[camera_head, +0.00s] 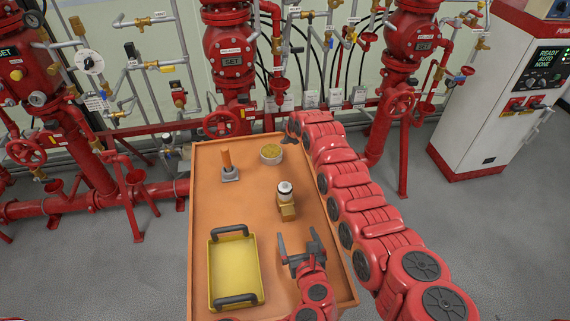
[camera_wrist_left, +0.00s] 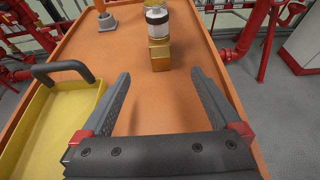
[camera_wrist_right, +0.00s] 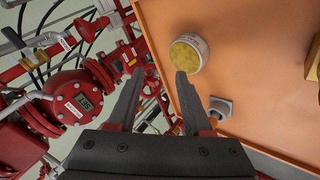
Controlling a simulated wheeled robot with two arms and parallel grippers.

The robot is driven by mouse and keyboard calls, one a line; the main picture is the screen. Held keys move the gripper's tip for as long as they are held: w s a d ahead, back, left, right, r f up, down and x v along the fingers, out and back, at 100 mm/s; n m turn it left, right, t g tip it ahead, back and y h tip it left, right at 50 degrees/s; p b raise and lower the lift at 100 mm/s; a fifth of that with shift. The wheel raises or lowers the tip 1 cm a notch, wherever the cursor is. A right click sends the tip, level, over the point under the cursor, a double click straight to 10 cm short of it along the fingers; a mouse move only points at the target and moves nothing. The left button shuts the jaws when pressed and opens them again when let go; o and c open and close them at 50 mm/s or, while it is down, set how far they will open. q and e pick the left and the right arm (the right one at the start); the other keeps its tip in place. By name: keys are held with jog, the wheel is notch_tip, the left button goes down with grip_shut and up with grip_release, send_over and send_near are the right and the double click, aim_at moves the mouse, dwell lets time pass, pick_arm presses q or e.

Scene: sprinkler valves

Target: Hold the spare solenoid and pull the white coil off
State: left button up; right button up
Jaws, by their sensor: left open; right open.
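The spare solenoid stands upright on the orange cart top, with a brass body (camera_head: 287,211) and a white coil (camera_head: 285,188) with a dark band on top. In the left wrist view the brass body (camera_wrist_left: 160,55) and coil (camera_wrist_left: 157,18) are straight ahead, beyond the fingertips. My left gripper (camera_head: 298,238) is open and empty, nearer than the solenoid and apart from it; its fingers also show in the left wrist view (camera_wrist_left: 160,75). My right gripper (camera_head: 292,129) is at the cart's far edge, beyond the solenoid. Its fingers (camera_wrist_right: 159,75) are open and empty.
A yellow tray (camera_head: 234,270) with dark handles lies at the cart's near left. An orange-handled item in a grey base (camera_head: 230,174) and a round tub of yellow contents (camera_head: 271,154) stand farther back. Red valves and pipes (camera_head: 232,55) rise behind the orange cart (camera_head: 205,200).

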aim_at(287, 206)
jog(key=s+r+n+g+h, duration=0.1)
jog(key=s+n+g, duration=0.1)
jog(key=s, duration=0.3)
jog(key=s+n+g+h, duration=0.1)
jog(key=s+n+g, duration=0.1)
jog(key=s, duration=0.3)
jog(key=s+r+n+g, duration=0.1)
jog(key=s+n+g, duration=0.1)
jog(key=s+g, duration=0.2)
jog(key=shift+s+a+r+h, duration=0.15)
jog(key=shift+s+r+h, duration=0.05)
jog(key=shift+s, duration=0.3)
jog(key=shift+s+a+r+h, duration=0.15)
jog(key=shift+s+h, duration=0.05)
jog(key=shift+s, duration=0.25)
pick_arm(q)
jog(key=shift+w, duration=0.2)
pick_arm(e)
jog(key=shift+s+r, duration=0.1)
jog(key=shift+s, duration=0.1)
pick_arm(q)
jog(key=x, duration=1.7)
jog(key=shift+s+f, duration=0.1)
jog(key=shift+f, duration=0.1)
grip_shut()
jog(key=c, duration=0.7)
grip_release()
grip_shut()
pick_arm(e)
jog(key=shift+d, duration=0.1)
